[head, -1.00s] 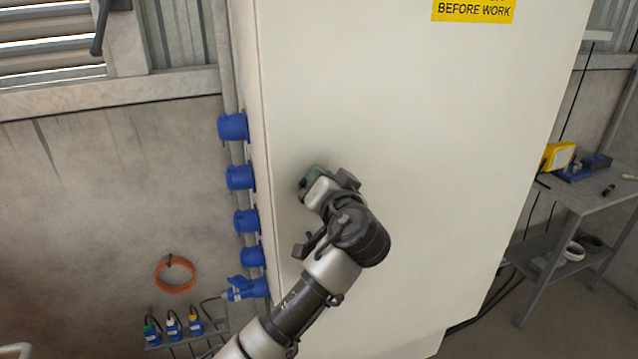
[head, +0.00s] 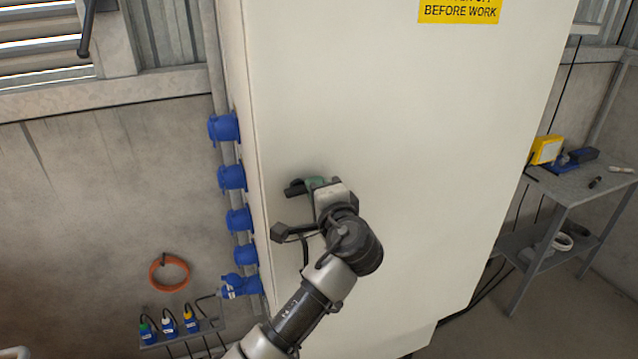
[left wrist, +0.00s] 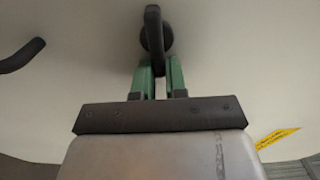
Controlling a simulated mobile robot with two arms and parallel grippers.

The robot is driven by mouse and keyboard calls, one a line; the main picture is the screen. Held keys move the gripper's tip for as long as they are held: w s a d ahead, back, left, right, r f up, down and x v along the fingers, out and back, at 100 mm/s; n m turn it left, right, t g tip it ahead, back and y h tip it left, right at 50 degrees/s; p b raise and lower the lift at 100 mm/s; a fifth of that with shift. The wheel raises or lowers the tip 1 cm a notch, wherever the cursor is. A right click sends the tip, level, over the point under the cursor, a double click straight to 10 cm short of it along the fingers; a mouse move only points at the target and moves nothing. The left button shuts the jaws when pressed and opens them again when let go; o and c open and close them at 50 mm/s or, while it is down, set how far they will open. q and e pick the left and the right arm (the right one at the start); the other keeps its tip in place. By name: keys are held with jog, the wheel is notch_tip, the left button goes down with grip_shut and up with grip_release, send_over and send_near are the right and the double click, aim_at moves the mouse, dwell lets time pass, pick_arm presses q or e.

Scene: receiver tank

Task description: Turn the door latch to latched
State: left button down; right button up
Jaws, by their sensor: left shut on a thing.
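The door latch is a small black lever on a round base on the pale cabinet door. It shows in the left wrist view (left wrist: 153,28), its lower end between my green fingertips. My left gripper (left wrist: 160,78) is shut on this lever. In the head view my left gripper (head: 316,183) is against the door near its left edge, and a dark bar sticks out to its left. My fingers and wrist hide most of the latch there, so its exact angle is hard to read. My right gripper is not in view.
The tall cabinet (head: 410,130) has several blue sockets (head: 231,177) down its left side. A black rounded bar (left wrist: 22,55) shows left of the latch in the left wrist view. A grey shelf table (head: 575,185) stands at the right. The door face right of my arm is clear.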

pick_arm(q)
jog(key=shift+w+a+f+m, duration=0.1)
jog(key=shift+a+f+m, duration=0.15)
jog(key=shift+f+m, duration=0.25)
jog(key=shift+r, duration=0.15)
jog(key=c, duration=1.2)
grip_release()
jog(key=shift+c, duration=0.2)
jog(key=shift+o, duration=0.4)
jog(key=shift+a+r, duration=0.1)
jog(key=shift+r, duration=0.1)
jog(key=shift+w, duration=0.1)
